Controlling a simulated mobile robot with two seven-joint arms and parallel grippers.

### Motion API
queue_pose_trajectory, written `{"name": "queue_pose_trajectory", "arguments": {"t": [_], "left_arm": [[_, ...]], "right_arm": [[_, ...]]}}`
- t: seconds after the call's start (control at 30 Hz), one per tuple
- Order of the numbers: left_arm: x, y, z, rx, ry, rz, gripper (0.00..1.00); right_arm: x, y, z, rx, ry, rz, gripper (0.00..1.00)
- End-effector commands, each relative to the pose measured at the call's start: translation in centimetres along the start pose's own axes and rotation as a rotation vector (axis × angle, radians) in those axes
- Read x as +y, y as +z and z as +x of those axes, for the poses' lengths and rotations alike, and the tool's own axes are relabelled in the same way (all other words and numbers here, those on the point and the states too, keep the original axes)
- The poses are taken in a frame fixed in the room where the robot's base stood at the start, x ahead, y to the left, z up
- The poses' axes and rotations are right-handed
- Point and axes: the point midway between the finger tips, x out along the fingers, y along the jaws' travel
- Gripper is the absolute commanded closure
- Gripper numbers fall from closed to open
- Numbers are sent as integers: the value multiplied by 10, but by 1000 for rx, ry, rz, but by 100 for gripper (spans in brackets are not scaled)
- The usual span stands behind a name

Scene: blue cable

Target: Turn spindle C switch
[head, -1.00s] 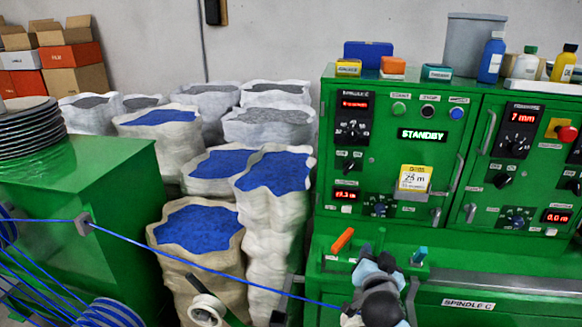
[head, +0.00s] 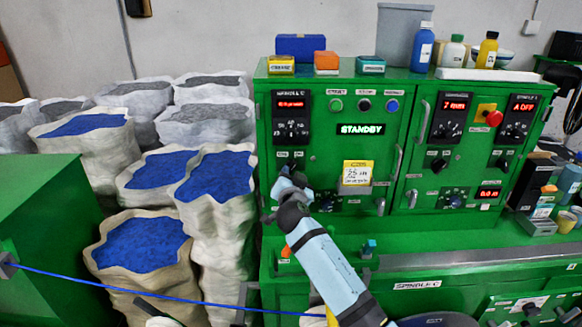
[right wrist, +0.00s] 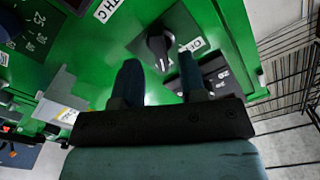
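The green control cabinet (head: 330,150) has a SPINDLE C display and dial (head: 291,117) at its upper left. My right gripper (head: 288,178) is at the cabinet's left panel, below the SPINDLE C dial, and hides the switch in the head view. In the right wrist view my right gripper (right wrist: 160,72) is open, its two fingers apart. The knob lies ahead of and between the fingertips; I cannot tell whether they touch it.
A blue cable (head: 130,286) crosses the lower left. Sacks of blue and grey material (head: 140,240) stand left of the cabinet. Bottles (head: 422,47) and small boxes stand on top.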

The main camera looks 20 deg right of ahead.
Motion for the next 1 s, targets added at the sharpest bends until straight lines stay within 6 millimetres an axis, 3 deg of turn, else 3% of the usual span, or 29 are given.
{"name": "queue_pose_trajectory", "arguments": {"t": [0.2, 0.57, 0.73, 1.0], "left_arm": [[0, -3, -2, -7, -8, -28, 100], [-1, -5, 6, -2, -14, -39, 100], [-2, -5, 4, -3, -14, -35, 100], [-1, -4, 2, -2, -13, -34, 100]], "right_arm": [[0, 0, 24, -1, 0, -2, 62], [0, 0, 29, 0, -1, 0, 62], [0, 0, 29, -1, -1, 0, 100], [0, 1, 28, -1, -1, -10, 100]]}}
